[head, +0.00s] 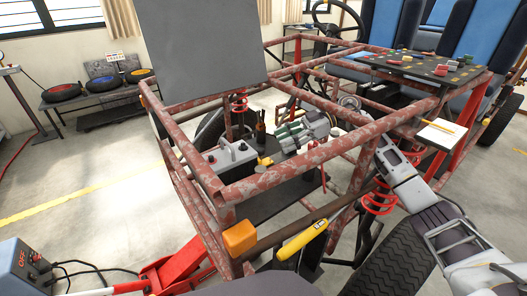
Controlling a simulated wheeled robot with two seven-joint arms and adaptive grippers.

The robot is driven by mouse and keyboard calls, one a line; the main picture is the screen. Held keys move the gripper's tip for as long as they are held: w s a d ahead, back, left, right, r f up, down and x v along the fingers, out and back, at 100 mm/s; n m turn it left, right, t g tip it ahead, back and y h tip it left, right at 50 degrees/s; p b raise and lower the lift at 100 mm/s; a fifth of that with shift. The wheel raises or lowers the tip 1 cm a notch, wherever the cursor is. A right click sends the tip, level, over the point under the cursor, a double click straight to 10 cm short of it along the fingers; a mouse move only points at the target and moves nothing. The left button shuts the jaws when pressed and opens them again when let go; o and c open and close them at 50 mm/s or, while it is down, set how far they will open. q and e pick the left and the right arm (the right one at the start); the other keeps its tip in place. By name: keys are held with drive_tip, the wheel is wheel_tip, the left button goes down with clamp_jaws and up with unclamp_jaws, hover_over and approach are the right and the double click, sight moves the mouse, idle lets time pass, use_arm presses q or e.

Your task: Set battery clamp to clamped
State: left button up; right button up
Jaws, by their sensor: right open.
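A pale grey battery-like box (228,157) with dark terminals on top sits low inside the rusty red kart frame (290,183). A small yellow part (264,162) stands just right of it. I cannot make out which part is the battery clamp or how it is set. My right arm comes in from the lower right over the frame. Its gripper (350,102) is small in view, open and empty, over the frame's middle, behind and to the right of the box and apart from it. My left gripper is not in view.
A grey panel (200,48) stands upright behind the box. The engine (298,135) is right of the box. An orange block (239,238) and yellow-handled tool (301,241) are at the front rail. A parts tray (425,68) lies at right.

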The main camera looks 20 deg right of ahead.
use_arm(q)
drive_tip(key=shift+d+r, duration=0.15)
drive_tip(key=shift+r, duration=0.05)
use_arm(e)
drive_tip(key=shift+s+d, duration=0.1)
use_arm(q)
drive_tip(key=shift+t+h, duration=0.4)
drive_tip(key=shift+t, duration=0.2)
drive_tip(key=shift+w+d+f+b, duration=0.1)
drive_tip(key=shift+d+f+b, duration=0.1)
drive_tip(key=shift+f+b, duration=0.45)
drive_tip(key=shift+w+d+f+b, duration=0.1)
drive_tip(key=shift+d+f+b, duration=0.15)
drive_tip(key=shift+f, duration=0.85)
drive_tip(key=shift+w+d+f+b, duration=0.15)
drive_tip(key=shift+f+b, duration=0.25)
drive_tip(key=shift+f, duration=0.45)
use_arm(e)
hover_over(266, 163)
drive_tip(key=shift+f, duration=1.45)
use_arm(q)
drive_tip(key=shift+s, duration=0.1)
use_arm(e)
drive_tip(key=shift+c, duration=0.4)
clamp_jaws()
